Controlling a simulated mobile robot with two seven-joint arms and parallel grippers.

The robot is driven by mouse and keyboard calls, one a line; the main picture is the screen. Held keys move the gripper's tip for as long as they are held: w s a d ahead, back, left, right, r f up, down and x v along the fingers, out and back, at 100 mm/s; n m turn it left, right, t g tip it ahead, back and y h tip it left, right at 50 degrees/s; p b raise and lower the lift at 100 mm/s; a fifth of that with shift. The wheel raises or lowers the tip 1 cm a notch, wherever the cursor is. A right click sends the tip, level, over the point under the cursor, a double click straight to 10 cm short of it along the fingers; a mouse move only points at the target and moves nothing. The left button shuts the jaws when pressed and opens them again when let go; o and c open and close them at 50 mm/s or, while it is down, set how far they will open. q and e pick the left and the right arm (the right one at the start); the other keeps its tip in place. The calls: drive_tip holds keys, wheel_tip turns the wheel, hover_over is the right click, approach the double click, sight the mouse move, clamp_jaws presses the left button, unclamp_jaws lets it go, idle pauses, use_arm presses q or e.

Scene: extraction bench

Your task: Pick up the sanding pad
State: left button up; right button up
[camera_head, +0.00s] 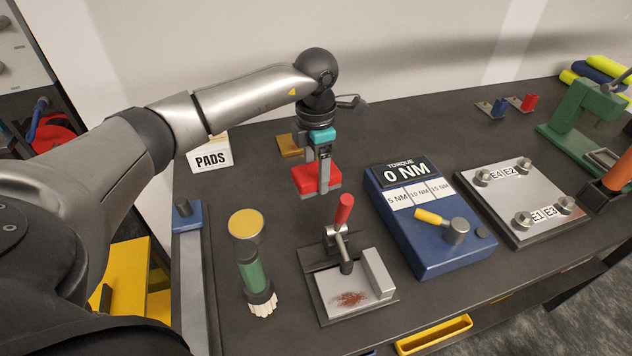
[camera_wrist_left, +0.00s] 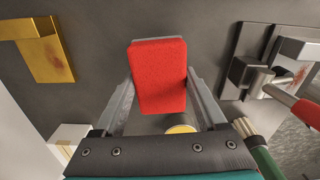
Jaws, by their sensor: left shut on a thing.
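The sanding pad is a red block; it shows in the head view (camera_head: 310,181) near the back middle of the bench and in the left wrist view (camera_wrist_left: 160,80). My left gripper (camera_head: 322,168) points down over it. In the left wrist view the two fingers (camera_wrist_left: 162,100) lie along the pad's left and right sides, shut on it. I cannot tell whether the pad touches the bench or hangs just above it. My right gripper is in neither view.
A white PADS box (camera_head: 211,156) and a brass plate (camera_head: 290,146) stand close by. In front are a red-handled clamp fixture (camera_head: 340,232), a green-handled brush (camera_head: 252,272) and a blue torque box (camera_head: 420,215). A bolted plate (camera_head: 520,196) lies further right. The bench behind the torque box is clear.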

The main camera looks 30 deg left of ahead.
sight(316, 170)
use_arm(q)
wheel_tip(316, 170, up, 16)
drive_tip(key=shift+f, duration=0.25)
